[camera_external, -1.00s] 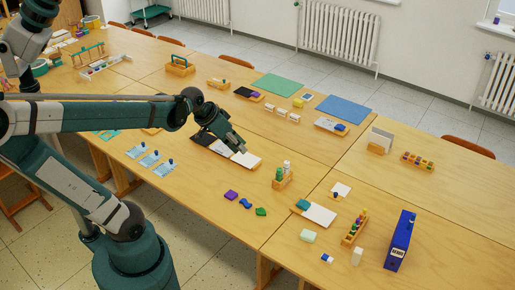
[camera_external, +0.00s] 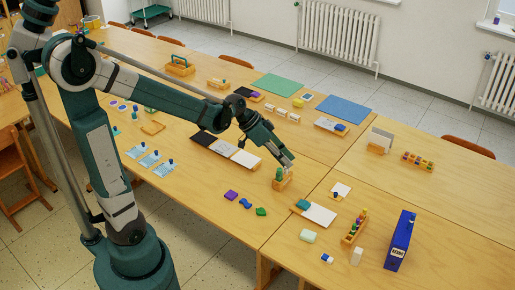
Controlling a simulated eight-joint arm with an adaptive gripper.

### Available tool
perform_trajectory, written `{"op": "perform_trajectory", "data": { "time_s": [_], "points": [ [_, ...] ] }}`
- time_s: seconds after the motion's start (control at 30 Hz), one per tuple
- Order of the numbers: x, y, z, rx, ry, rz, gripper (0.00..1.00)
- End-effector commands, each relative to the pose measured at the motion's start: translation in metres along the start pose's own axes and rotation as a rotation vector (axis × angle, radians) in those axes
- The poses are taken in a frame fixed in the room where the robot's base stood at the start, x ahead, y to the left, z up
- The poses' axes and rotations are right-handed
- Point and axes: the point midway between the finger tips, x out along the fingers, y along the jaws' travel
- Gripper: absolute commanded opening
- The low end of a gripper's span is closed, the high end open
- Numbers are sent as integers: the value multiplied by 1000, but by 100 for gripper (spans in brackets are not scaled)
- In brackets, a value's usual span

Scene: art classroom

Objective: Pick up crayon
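No single crayon is clear at this size. A small wooden holder (camera_external: 283,184) near the table's front middle has an upright green piece (camera_external: 279,174) in it. My gripper (camera_external: 289,163) points down at this holder, at or just above its upper right part. Its fingers are too small to tell open from shut, or whether they touch anything. A white upright piece of this holder is hidden at the gripper. Another wooden holder (camera_external: 353,231) with several small coloured upright pieces stands further right, apart from the gripper.
Purple (camera_external: 231,195), blue (camera_external: 246,203) and green (camera_external: 261,211) pieces lie to the front left of the gripper. A white sheet (camera_external: 319,215) and a blue binder (camera_external: 400,241) are to the right. White cards (camera_external: 244,158) lie to the left. Bare tabletop separates these.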

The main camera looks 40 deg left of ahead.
Motion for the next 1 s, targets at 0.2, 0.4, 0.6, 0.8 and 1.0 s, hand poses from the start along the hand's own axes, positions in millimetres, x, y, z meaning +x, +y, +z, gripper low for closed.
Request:
{"op": "perform_trajectory", "data": {
  "time_s": [0.2, 0.4, 0.6, 0.8, 1.0],
  "points": [
    [40, 4, -16, 80, 27, 80, 14],
    [75, 10, -27, 155, 57, 151, 14],
    [111, 17, -36, 231, 94, 221, 14],
    [146, 24, -42, 308, 137, 288, 14],
    [182, 34, -45, 383, 185, 354, 14]
  ]
}}
